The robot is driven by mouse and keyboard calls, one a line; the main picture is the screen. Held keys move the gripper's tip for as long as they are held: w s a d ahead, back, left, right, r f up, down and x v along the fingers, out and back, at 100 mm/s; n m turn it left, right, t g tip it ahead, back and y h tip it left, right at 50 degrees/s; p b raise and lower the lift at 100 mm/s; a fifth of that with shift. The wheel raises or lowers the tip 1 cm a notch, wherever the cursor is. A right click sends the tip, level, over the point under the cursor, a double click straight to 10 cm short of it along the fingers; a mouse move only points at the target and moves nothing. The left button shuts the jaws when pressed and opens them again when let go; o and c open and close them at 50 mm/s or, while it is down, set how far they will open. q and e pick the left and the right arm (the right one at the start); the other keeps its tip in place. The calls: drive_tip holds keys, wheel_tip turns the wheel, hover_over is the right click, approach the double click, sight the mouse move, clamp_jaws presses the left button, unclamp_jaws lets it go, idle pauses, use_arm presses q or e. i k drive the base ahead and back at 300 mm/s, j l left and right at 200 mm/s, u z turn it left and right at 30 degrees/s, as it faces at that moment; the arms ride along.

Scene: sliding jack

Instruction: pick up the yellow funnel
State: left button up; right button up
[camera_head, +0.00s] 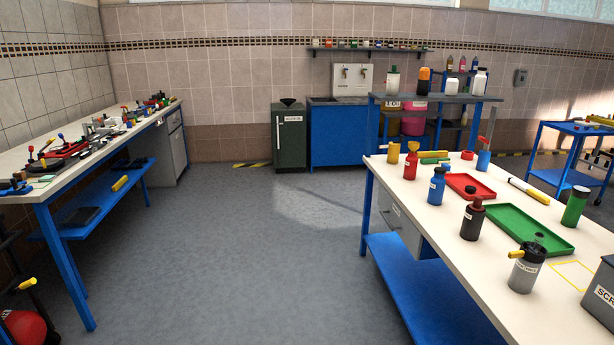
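A small yellow object (394,152) stands at the far left corner of the right workbench, behind a red bottle (410,161). It may be the yellow funnel, but it is too small to be sure of its shape. Neither of my grippers shows in the head view.
The right workbench (408,192) also holds bottles, a red tray (469,186), a green tray (530,228) and a grey can (526,268). A tool-covered bench (58,190) runs along the left. The grey floor (255,260) between them is clear. A dark cabinet (289,140) stands at the back wall.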

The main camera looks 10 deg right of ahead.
sight(413, 147)
drive_tip(key=i+z, duration=0.2)
drive_tip(key=i, duration=0.4)
drive_tip(key=i+z, duration=0.2)
drive_tip(key=i, duration=0.4)
drive_tip(key=i+j+z, duration=0.2)
drive_tip(key=i, duration=0.35)
